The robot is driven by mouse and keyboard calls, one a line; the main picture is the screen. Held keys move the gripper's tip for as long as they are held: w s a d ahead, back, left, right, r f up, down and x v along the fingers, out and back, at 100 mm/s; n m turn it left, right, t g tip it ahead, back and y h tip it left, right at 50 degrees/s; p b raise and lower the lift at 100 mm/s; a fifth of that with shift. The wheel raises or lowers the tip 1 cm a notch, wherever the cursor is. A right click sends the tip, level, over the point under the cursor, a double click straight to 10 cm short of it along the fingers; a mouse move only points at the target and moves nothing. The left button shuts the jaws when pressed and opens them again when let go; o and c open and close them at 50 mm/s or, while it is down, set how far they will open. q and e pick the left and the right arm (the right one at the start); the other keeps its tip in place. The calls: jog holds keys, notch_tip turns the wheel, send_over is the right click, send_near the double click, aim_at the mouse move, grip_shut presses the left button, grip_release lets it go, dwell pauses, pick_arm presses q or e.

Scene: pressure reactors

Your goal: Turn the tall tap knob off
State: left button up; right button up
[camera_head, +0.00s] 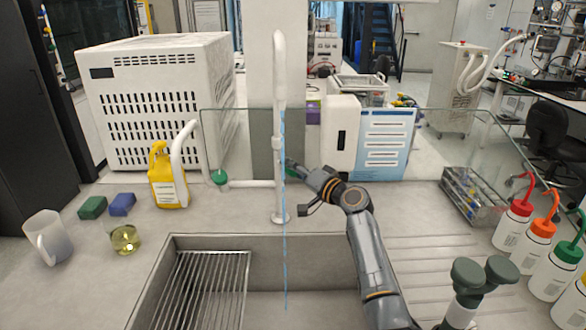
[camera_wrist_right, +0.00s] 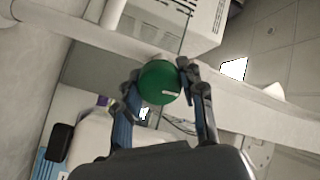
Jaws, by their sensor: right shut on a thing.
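The tall white tap (camera_head: 279,130) stands at the back edge of the sink, and a thin blue stream (camera_head: 285,240) runs from its spout down into the basin. My right gripper (camera_head: 293,169) reaches the right side of the tap's column. In the right wrist view, the round green tall tap knob (camera_wrist_right: 160,82) sits between the two fingers of my right gripper (camera_wrist_right: 160,86), which are shut on it. In the head view the knob is mostly hidden by the gripper. My left gripper is not in view.
A lower tap with another green knob (camera_head: 220,177) is left of the tall tap. A yellow bottle (camera_head: 168,178), a beaker (camera_head: 125,239) and a white jug (camera_head: 47,238) stand left. A tube rack (camera_head: 476,196) and several wash bottles (camera_head: 513,224) stand right. A glass screen is behind.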

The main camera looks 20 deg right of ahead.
jog(key=shift+m, duration=0.5)
jog(key=o, duration=1.2)
jog(key=v, duration=1.2)
jog(key=shift+s, duration=0.1)
